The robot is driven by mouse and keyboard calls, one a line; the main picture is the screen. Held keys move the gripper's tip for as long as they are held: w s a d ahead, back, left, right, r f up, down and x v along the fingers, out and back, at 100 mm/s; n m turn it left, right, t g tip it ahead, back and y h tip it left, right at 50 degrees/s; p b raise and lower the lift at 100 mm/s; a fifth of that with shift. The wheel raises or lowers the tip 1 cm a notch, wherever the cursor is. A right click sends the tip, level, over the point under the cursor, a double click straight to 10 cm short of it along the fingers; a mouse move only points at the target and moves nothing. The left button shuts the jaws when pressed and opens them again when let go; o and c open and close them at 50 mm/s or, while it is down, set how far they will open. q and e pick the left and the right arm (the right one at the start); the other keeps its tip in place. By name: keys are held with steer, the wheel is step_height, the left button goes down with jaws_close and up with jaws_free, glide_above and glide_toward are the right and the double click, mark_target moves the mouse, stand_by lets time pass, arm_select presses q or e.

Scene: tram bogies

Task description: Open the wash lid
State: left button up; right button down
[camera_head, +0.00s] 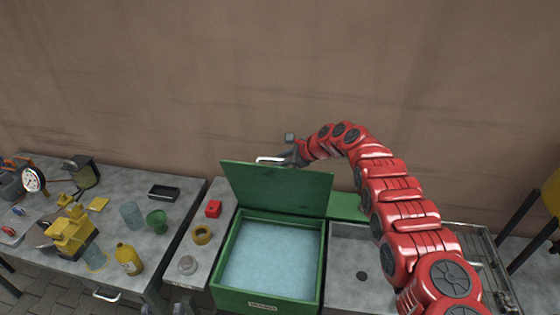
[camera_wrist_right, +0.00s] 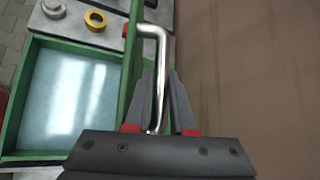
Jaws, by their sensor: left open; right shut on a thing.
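The green wash lid (camera_head: 275,190) stands raised and close to upright at the back of the green wash tub in the head view. The tub (camera_head: 265,297) is open at the top and shows pale blue liquid inside. A silver bar handle (camera_wrist_right: 158,70) is fixed near the lid's edge; it also shows in the head view (camera_head: 270,159). My right gripper (camera_wrist_right: 160,100) is shut on this handle, with its fingers on both sides of it. In the head view my right gripper (camera_head: 293,156) is behind the lid's top edge. My left gripper is not in view.
A red block (camera_head: 213,208), a yellow ring (camera_head: 202,235) and a grey round part (camera_head: 187,265) sit left of the tub. A table with bottles, a green cup (camera_head: 157,221) and tools stands further left. A grey sink (camera_head: 350,262) adjoins the tub on the right.

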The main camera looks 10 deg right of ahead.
steer(key=c, duration=1)
jaws_free()
steer(key=shift+c, duration=0.2)
steer(key=shift+s+d+r, duration=0.15)
steer(key=shift+d+r, duration=0.25)
steer(key=shift+r, duration=0.1)
steer(key=b+v, duration=0.4)
steer(key=v, duration=1.2)
steer(key=shift+s+f, duration=0.1)
